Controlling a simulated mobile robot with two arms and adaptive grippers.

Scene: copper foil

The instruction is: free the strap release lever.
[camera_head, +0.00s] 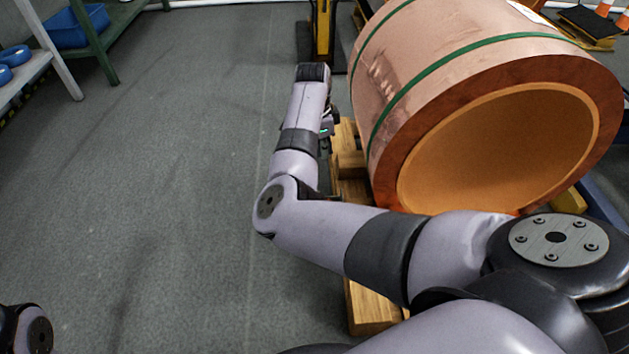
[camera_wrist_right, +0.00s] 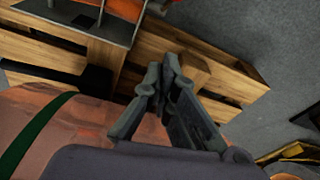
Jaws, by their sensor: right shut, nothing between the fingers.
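A large copper foil coil (camera_head: 450,60) lies on its side on a wooden cradle (camera_head: 372,310), with green straps (camera_head: 440,75) around it. In the right wrist view, the coil's copper surface (camera_wrist_right: 85,135) and a green strap (camera_wrist_right: 38,135) fill the lower left. My right gripper (camera_wrist_right: 164,72) is shut and empty, its fingertips over the wooden beams. In the head view its arm reaches along the coil's left side, and the wrist mostly hides the fingers. I cannot make out a release lever for certain. My left gripper is out of view.
A grey metal plate with orange-red parts (camera_wrist_right: 120,10) is at the top of the right wrist view. A yellow post (camera_head: 322,30) stands behind the arm. Shelves with blue bins (camera_head: 80,25) are at far left. The grey floor (camera_head: 170,180) on the left is clear.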

